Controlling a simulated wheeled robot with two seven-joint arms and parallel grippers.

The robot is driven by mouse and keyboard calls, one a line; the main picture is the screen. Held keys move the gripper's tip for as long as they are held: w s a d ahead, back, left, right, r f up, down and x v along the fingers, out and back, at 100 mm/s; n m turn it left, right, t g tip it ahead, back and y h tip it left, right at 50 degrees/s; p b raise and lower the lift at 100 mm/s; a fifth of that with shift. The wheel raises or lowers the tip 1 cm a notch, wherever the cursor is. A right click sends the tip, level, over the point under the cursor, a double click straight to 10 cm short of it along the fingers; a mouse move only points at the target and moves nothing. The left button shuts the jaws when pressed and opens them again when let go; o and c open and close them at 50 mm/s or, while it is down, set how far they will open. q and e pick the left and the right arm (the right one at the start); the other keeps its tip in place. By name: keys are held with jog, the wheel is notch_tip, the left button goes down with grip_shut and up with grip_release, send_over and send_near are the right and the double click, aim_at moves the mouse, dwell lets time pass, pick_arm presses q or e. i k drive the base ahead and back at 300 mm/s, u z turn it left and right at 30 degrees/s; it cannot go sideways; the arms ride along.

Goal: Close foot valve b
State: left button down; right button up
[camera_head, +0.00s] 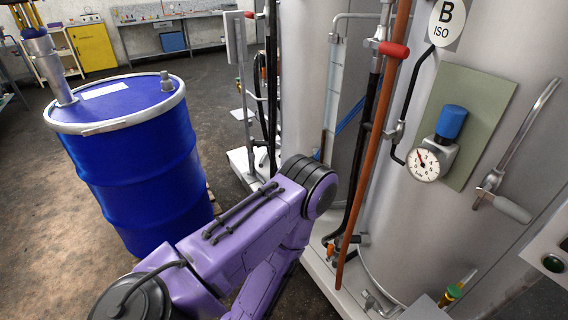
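The tank marked "B ISO" (405,215) stands at the right, with its round label (447,22) near the top. Low beside this tank, a small pipe fitting with an orange part (331,250) shows near the base. A yellow-and-green piece (456,290) shows at the lower right. I cannot tell which of these is foot valve b, or whether it is open or closed. My purple arm rises from the bottom, bends at a dark joint in the middle and goes back down. Neither gripper is in view.
A blue drum (135,170) stands at the left with a metal pipe in its top. A red-handled valve (393,50), an orange-brown pipe (375,150), a gauge with a blue cap (424,165) and a lever handle (512,208) are by tank B. Floor is open at far left.

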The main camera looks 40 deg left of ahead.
aim_at(330, 250)
jog(key=u, duration=1.6)
jog(key=i, duration=0.8)
jog(key=u, duration=0.2)
